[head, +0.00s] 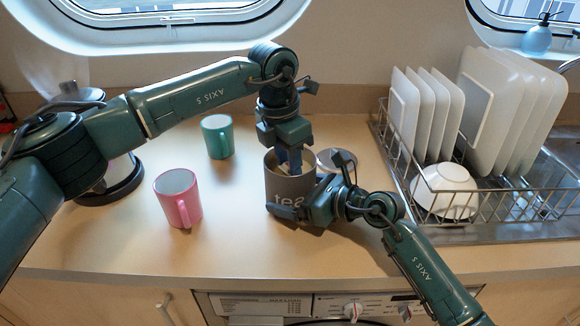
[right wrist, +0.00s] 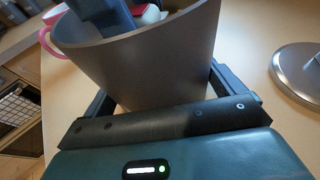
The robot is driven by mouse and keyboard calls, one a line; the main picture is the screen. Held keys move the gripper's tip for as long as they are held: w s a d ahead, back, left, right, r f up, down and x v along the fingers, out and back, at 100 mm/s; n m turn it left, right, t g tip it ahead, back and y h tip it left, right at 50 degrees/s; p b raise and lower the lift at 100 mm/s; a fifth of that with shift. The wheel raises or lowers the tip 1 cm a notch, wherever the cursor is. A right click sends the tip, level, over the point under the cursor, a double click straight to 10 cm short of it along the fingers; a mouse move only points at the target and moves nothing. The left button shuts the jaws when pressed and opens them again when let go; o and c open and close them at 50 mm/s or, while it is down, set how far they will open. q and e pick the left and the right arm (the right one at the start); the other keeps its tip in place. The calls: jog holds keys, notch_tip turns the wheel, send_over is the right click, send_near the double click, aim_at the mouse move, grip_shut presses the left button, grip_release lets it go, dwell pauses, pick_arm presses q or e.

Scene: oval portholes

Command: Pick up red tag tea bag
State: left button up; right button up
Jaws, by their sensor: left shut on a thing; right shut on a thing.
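The grey tea canister (head: 283,188) stands open on the counter, with "tea" lettering on its front. My right gripper (head: 291,210) is shut on the canister, and in the right wrist view its fingers lie on either side of the canister wall (right wrist: 150,62). My left gripper (head: 290,160) points down with its fingertips inside the canister mouth. It is shut on a tea bag that the fingers and rim mostly hide. A bit of red (right wrist: 138,8) and some white (right wrist: 151,14) show inside the canister in the right wrist view. I cannot tell which tag the held bag has.
The round metal lid (right wrist: 298,70) lies beside the canister. A pink mug (head: 178,199) and a green mug (head: 217,137) stand to the left. A dish rack (head: 480,205) with plates and a white bowl (head: 444,190) is at the right. The front left counter is clear.

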pick_arm(q)
jog(key=shift+r, duration=0.15)
notch_tip(320, 180, up, 10)
dwell(0.4)
pick_arm(e)
jog(key=o, duration=0.4)
